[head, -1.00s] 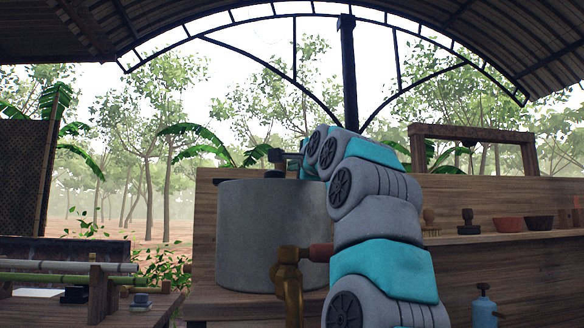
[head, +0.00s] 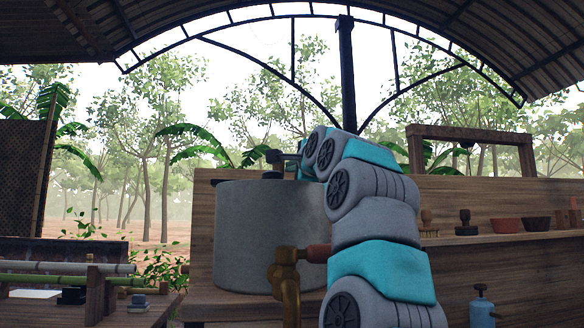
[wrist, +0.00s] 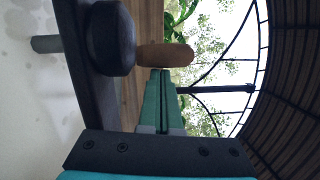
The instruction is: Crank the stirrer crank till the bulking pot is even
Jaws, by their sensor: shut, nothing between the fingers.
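The bulking pot (head: 262,235) is a grey cylinder on the wooden bench, partly behind my arm. A dark knob (head: 273,156) shows just above its rim, beside the end of my arm; most of the crank is hidden there. In the wrist view, a dark bar (wrist: 72,75) with a round black hub (wrist: 110,38) crosses the upper left, over the pale pot. A brown wooden grip (wrist: 165,55) stands beside the hub. My gripper (wrist: 165,72) is shut and empty, its green fingertips right at the grip; I cannot tell whether they touch. The pot's contents are not clearly visible.
A brass tap (head: 287,275) with a reddish handle (head: 318,253) is at the pot's lower front. A shelf at right holds brushes and bowls (head: 505,225). A blue bottle (head: 483,305) stands below. Rollers (head: 65,280) lie at left.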

